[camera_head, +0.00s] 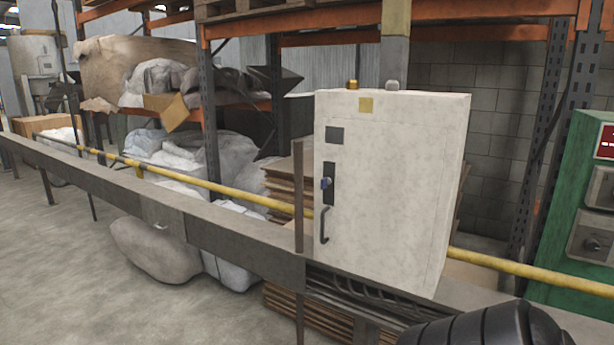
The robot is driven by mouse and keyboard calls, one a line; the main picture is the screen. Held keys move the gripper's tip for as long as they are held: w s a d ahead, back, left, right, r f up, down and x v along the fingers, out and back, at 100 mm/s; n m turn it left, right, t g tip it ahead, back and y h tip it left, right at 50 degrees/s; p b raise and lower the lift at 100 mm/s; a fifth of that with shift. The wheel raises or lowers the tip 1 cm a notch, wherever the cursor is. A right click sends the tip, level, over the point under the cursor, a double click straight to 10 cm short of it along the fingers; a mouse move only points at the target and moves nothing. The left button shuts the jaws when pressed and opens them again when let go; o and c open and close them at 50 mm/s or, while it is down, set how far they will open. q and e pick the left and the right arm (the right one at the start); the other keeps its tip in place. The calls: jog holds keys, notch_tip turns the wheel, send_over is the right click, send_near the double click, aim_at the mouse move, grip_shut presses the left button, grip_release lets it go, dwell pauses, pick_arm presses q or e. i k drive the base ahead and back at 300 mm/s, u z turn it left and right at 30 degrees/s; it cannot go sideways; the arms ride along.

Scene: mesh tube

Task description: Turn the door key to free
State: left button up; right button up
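A dark bar handle (323,225) sits just below. Neither gripper's fingers show. A black ribbed rounded part, likely of my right arm, shows at the bottom right edge, well below and right of the key.
A grey rail (225,242) and a yellow pipe (215,187) run across in front of racks with wrapped sacks (205,150). A green machine (575,230) stands at the right. A thin post (299,200) rises just left of the cabinet. The floor at lower left is clear.

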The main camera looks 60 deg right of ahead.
aim_at(325, 182)
jog(key=z, duration=0.65)
jog(key=i, duration=0.95)
jog(key=z, duration=0.8)
